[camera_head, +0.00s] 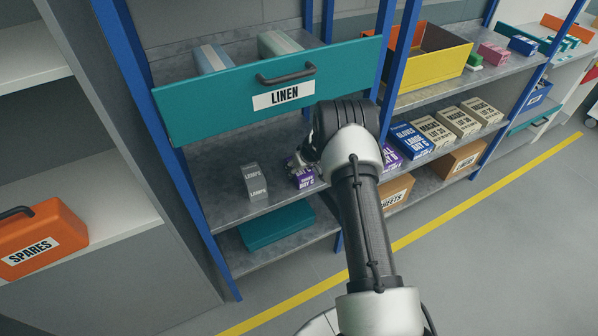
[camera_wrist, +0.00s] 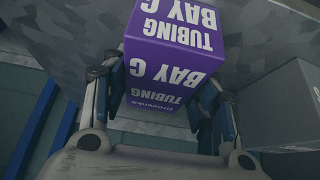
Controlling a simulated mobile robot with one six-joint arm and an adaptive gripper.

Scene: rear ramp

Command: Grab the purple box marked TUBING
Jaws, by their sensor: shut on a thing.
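A purple box marked TUBING BAY C (camera_wrist: 172,50) fills the upper middle of the wrist view, its print upside down. My gripper (camera_wrist: 160,95) is shut on it, with one finger on each side. In the head view the purple box (camera_head: 304,178) sits at the middle shelf, partly hidden by my gripper (camera_head: 303,163) and arm. Whether it rests on the shelf or is slightly lifted, I cannot tell.
A grey box marked LAMPS (camera_head: 256,182) stands left of my gripper. A teal LINEN drawer (camera_head: 220,98) sticks out above. More purple boxes (camera_head: 391,157) and a blue GLOVES box (camera_head: 410,141) stand right of my arm. A blue post (camera_head: 160,120) stands at left.

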